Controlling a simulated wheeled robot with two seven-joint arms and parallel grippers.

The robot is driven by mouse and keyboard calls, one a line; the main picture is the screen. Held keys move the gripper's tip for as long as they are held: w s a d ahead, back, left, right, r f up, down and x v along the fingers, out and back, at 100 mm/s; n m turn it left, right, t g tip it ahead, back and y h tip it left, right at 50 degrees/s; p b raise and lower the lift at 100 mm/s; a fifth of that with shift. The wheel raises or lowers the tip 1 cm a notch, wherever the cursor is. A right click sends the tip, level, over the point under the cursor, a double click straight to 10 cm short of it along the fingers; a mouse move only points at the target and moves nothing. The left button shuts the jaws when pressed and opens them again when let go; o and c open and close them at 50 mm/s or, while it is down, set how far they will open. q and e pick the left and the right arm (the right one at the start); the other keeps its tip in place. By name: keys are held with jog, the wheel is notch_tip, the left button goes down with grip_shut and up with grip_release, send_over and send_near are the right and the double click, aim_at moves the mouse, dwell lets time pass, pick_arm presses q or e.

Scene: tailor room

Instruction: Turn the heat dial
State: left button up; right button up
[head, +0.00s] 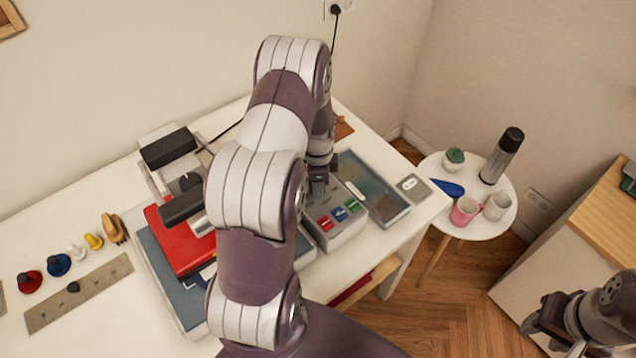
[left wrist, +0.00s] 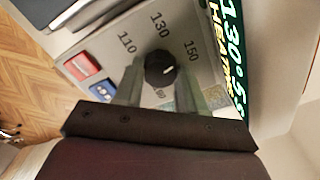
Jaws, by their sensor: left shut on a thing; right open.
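The control box (head: 345,232) is light grey, with red, blue and green buttons on its front, and stands on the white table. In the left wrist view, the black round heat dial (left wrist: 160,68) sits on the box's panel, among the printed marks 110, 130 and 150. My left gripper (head: 319,186) reaches down onto the box; its fingers are shut on the dial, one on each side. The dial is hidden behind the gripper in the head view. My right gripper (head: 538,318) is open and empty at the lower right, away from the table.
A heat press with a red plate (head: 180,240) stands left of the box, partly behind my arm. A glass-topped tray (head: 372,190) lies just right of the box. A round side table (head: 490,228) holds mugs, a bottle and a plant.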

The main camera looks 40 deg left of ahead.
pick_arm(q)
jog(key=shift+w+r+m, duration=0.1)
jog(key=shift+w+m, duration=0.05)
jog(key=shift+m, duration=1.25)
jog(key=o, duration=1.1)
jog(key=shift+c, duration=0.2)
notch_tip(320, 180, up, 13)
jog(key=b, duration=0.3)
jog(key=shift+b, duration=0.35)
